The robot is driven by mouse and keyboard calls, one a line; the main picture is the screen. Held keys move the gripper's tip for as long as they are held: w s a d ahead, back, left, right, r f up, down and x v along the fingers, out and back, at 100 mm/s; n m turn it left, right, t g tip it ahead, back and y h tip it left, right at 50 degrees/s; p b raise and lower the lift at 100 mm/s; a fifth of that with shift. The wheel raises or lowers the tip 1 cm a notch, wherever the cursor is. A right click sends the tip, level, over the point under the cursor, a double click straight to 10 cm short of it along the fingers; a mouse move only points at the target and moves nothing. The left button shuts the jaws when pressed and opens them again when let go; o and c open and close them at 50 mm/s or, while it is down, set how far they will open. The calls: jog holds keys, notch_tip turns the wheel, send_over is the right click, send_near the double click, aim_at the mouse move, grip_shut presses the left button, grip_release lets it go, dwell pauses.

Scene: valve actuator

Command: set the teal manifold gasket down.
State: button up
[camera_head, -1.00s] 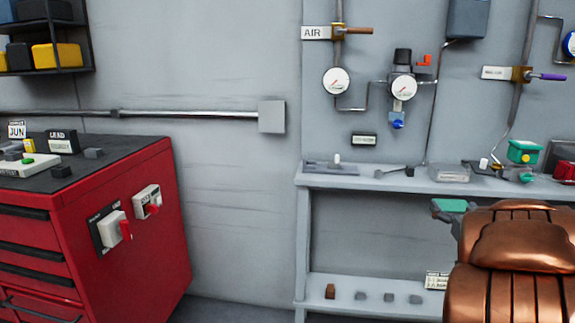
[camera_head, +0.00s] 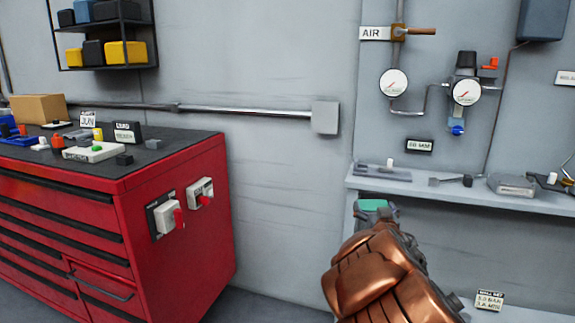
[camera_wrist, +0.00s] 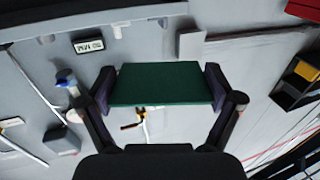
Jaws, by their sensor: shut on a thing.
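The teal manifold gasket (camera_wrist: 160,84) is a flat rectangular plate in the middle of the wrist view. My gripper (camera_wrist: 160,88) is shut on it, with one finger against each side edge. In the head view the gasket (camera_head: 373,204) shows as a small teal patch beyond my copper-coloured arm, which hides much of the gripper. It appears just in front of the grey wall shelf, held in the air; I cannot tell the exact gap to the shelf.
A red tool cabinet (camera_head: 180,250) stands at left, its dark top (camera_head: 150,152) holding several small items. The grey shelf (camera_head: 408,185) carries several small parts along the wall. Gauges and an air valve (camera_head: 400,31) are mounted above it. Bare wall separates cabinet and shelf.

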jog(key=w+a+y, duration=0.1)
jog(key=a, duration=0.6)
notch_tip(320, 180, up, 16)
jog(key=p, duration=1.7)
jog(key=shift+d+n, duration=0.2)
jog(key=shift+n, duration=0.1)
